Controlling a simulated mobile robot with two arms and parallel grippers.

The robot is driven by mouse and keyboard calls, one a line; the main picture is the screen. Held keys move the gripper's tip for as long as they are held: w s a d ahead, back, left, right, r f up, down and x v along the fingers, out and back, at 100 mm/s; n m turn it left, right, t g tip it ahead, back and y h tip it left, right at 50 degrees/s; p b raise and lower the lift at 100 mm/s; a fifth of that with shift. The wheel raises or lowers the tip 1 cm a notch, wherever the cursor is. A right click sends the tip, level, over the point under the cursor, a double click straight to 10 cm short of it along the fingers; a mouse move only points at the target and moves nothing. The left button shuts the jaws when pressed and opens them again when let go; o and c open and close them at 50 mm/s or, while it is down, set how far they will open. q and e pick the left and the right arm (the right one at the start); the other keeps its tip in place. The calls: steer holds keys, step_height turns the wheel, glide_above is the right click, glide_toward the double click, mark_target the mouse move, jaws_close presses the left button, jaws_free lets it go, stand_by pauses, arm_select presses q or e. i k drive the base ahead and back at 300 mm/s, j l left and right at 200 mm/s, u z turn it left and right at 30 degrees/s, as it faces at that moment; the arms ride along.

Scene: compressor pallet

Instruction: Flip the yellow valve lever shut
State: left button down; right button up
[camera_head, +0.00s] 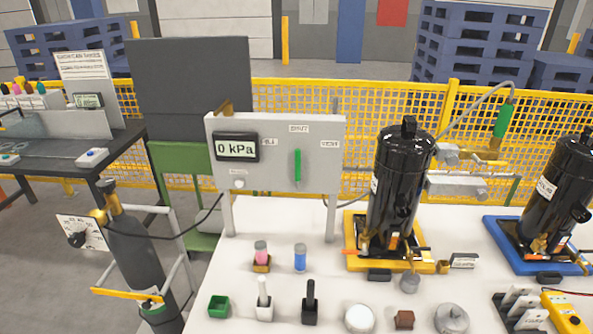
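A black compressor (397,190) stands upright on a yellow base plate (352,256). A small yellow-brass fitting (443,267) sits at the plate's right front corner, beside a small tag (464,261); I cannot make out whether it has a lever or how it is set. A grey panel (270,182) with a 0 kPa display (237,147) carries an upright green handle (298,167) under a label that seems to read SHUT. A long yellow bar (128,293) crosses the gas cylinder (137,253) at left. Neither of my grippers is in view.
A second black compressor (556,190) stands on a blue plate (503,240) at right. Small holders, a green box (219,306), round parts and a yellow meter (565,314) line the white table's front. A yellow mesh fence (350,105) runs behind.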

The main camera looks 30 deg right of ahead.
mark_target(476, 158)
steer(key=z, duration=2)
